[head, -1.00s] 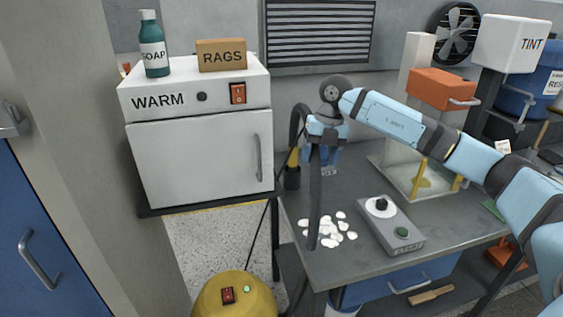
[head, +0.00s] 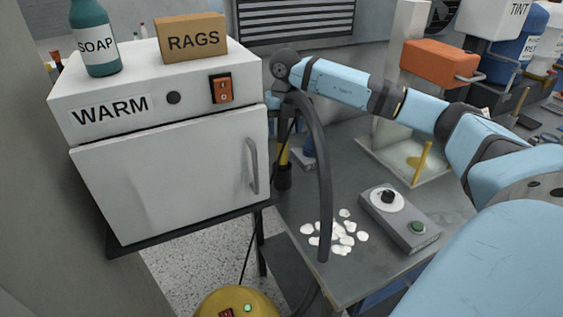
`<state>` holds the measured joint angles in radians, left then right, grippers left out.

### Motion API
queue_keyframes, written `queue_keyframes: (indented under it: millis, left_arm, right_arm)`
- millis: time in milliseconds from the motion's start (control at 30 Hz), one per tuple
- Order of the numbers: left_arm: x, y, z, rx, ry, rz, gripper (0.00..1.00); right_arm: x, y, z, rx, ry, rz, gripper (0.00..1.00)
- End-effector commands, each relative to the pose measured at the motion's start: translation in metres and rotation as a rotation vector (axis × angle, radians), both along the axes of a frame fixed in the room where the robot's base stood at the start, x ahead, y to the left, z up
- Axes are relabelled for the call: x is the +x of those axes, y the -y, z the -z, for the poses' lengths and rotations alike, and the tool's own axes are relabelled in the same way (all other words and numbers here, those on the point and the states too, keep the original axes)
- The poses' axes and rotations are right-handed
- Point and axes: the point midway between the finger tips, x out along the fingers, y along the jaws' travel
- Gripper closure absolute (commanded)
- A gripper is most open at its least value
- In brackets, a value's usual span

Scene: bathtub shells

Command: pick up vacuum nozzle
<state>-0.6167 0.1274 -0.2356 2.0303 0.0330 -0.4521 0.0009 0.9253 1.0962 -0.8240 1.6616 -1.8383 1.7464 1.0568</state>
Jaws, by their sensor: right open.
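The vacuum nozzle (head: 283,176), a dark piece with a yellow section above it, stands upright at the table's left edge, beside the white warmer. A dark hose (head: 322,190) arches from near my right gripper and comes down at the white shells (head: 338,237). My right gripper (head: 289,116) is open above the nozzle, partly hidden behind the hose. I cannot tell whether its fingers touch the nozzle or hose. My left gripper is out of view.
The warmer (head: 170,180) stands close to the left of my gripper, with a soap bottle (head: 95,40) and a rags box (head: 190,38) on top. A grey control box (head: 400,218) is on the table (head: 370,285). A yellow vacuum body (head: 235,302) is below.

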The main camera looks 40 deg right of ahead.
Motion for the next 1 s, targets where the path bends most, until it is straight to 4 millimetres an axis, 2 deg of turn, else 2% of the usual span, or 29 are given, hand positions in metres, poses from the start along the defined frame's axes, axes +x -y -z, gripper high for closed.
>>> queue_keyframes:
  millis: [100, 367, 633, 867, 900, 1000]
  left_arm:
    - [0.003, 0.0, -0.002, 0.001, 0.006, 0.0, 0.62]
    - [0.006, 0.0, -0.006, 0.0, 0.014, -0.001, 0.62]
    - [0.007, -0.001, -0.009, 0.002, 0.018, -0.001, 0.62]
    - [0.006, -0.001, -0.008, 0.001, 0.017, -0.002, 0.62]
    - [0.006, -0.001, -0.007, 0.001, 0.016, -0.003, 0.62]
    - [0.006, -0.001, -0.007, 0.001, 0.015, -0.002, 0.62]
  right_arm:
    - [0.0, 0.0, 0.015, -0.001, -0.001, 0.0, 0.36]
    - [0.002, -0.001, 0.03, 0.001, -0.001, 0.0, 0.36]
    - [0.006, -0.001, 0.069, 0.0, -0.001, 0.0, 0.36]
    - [0.007, -0.001, 0.073, 0.0, 0.0, -0.001, 0.36]
    - [0.007, -0.001, 0.073, 0.0, 0.0, -0.001, 0.38]
    - [0.007, -0.001, 0.073, 0.0, 0.0, 0.0, 0.61]
